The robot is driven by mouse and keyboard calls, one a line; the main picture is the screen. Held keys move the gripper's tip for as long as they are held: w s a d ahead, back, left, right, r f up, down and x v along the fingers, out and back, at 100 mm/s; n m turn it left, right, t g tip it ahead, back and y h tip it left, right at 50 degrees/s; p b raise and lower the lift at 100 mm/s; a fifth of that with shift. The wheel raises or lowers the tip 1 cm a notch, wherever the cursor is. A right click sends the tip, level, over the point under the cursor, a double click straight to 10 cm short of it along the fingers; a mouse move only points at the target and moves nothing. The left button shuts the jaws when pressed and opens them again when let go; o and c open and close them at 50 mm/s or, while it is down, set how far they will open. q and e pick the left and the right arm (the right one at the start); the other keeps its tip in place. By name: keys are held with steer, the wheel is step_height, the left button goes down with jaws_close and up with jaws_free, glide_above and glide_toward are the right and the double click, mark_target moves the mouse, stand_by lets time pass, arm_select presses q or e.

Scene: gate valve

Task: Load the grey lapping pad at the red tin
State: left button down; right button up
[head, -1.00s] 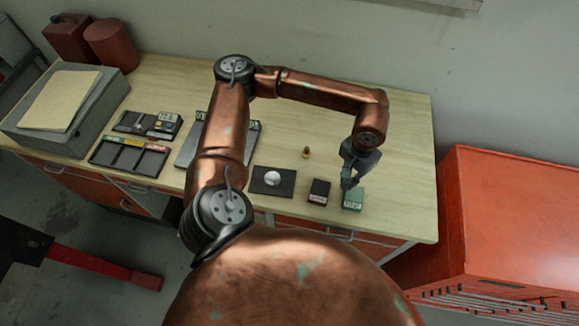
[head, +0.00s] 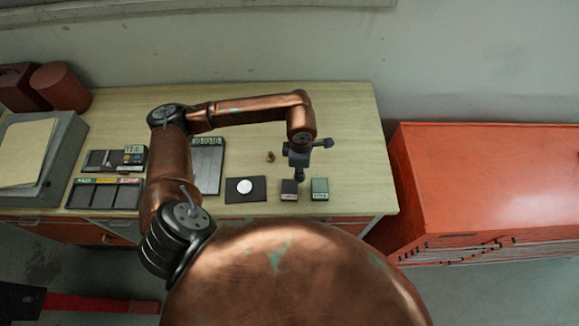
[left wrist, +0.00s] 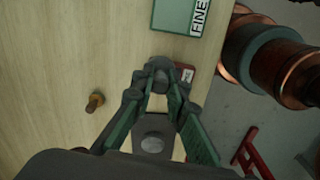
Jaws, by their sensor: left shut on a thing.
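My left gripper (head: 299,168) is over the far edge of a small dark-topped tin (head: 289,190). In the left wrist view this tin shows a red side with a pale label (left wrist: 188,73), so it is the red tin. The gripper (left wrist: 161,80) is shut on a grey rounded piece (left wrist: 160,72), which I take to be the grey lapping pad. The piece overlaps the red tin in view; I cannot tell whether they touch. A green tin (head: 320,189) stands just right of the red tin; its label reads FINE in the left wrist view (left wrist: 180,15). My right gripper is not in view.
A dark mat with a white disc (head: 245,186) lies left of the red tin. A small brass part (head: 270,156) stands behind it. Trays (head: 104,193) and a grey box (head: 35,160) are at the left. The bench's right end is clear; an orange cabinet (head: 480,170) stands beyond.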

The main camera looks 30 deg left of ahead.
arm_select(q)
steer(key=s+n+p, duration=0.1)
steer(key=n+p, duration=0.1)
steer(key=n, duration=0.5)
steer(key=a+n+p, duration=0.1)
steer(key=n+p, duration=0.1)
steer(key=n, duration=0.5)
steer(key=s+a+n+p, duration=0.1)
steer(key=n+p, duration=0.2)
steer(key=n, duration=0.5)
steer(key=shift+s+a+r, duration=0.1)
steer(key=shift+s+r, duration=0.2)
steer(key=shift+f+b, duration=1.4)
steer(key=shift+f, duration=0.95)
steer(key=shift+f+b, duration=0.45)
steer(key=shift+f, duration=0.05)
